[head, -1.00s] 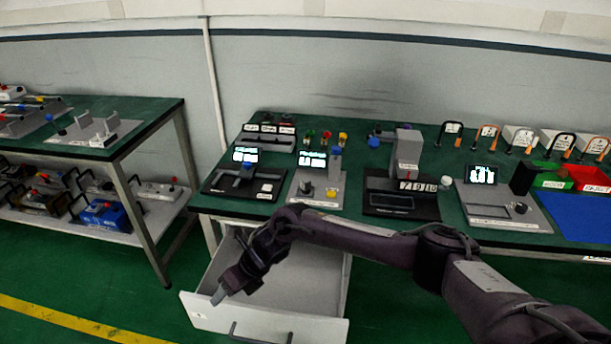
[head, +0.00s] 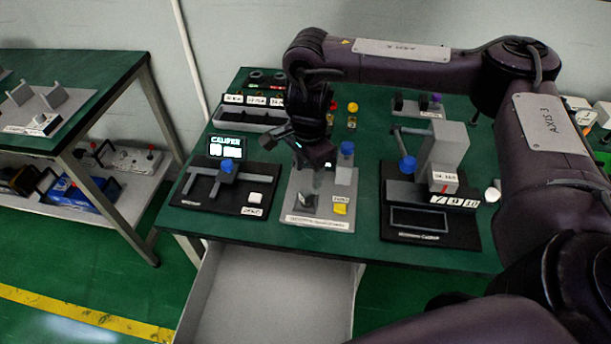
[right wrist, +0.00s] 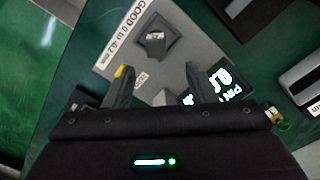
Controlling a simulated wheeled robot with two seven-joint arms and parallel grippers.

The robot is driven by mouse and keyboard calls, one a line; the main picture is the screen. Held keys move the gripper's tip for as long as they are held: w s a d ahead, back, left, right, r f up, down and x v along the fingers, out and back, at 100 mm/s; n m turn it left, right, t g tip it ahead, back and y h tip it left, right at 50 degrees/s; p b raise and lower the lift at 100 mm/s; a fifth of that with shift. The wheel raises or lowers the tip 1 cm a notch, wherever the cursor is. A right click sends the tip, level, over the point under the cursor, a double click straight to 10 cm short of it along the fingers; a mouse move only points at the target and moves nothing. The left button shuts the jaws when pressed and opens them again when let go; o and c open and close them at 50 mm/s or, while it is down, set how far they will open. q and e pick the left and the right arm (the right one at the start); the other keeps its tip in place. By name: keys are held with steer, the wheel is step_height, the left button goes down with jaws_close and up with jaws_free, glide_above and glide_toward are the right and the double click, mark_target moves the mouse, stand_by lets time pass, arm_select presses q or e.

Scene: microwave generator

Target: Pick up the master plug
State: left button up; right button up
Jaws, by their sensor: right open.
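No readable label names the master plug. A blue-capped piece (head: 347,148) stands on a grey block at the right rear of the middle gauge station (head: 320,219); I cannot tell whether it is the plug. My right gripper (head: 316,184) points down over this station, left of the blue cap, with its fingers apart. In the right wrist view, my open gripper (right wrist: 158,70) has nothing between its fingers. Beyond its tips is a dark square seat with a grey round part (right wrist: 155,40). My left gripper is not in view.
A caliper station (head: 215,190) stands to the left and a black station with a grey column (head: 432,215) to the right. Coloured pieces (head: 352,108) stand behind. An open, empty-looking drawer (head: 265,300) juts out below the table's front edge.

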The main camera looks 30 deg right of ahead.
mark_target(306, 192)
steer(key=shift+s+f, duration=0.15)
steer(key=shift+f, duration=0.65)
steer(key=shift+s+f, duration=0.1)
steer(key=shift+f, duration=0.3)
steer(key=shift+s+a+f, duration=0.1)
steer(key=shift+a+f, duration=0.05)
steer(key=shift+f, duration=0.1)
steer(key=f, duration=0.1)
steer(key=f+p, duration=0.1)
steer(key=f, duration=0.1)
steer(key=shift+a+f, duration=0.25)
steer(key=shift+f, duration=0.05)
steer(key=shift+f+p, duration=0.3)
steer(key=shift+f, duration=0.25)
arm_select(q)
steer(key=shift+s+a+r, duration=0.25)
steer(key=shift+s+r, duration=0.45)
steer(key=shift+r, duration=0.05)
arm_select(e)
steer(key=c, duration=0.4)
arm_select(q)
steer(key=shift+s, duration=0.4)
arm_select(e)
jaws_close()
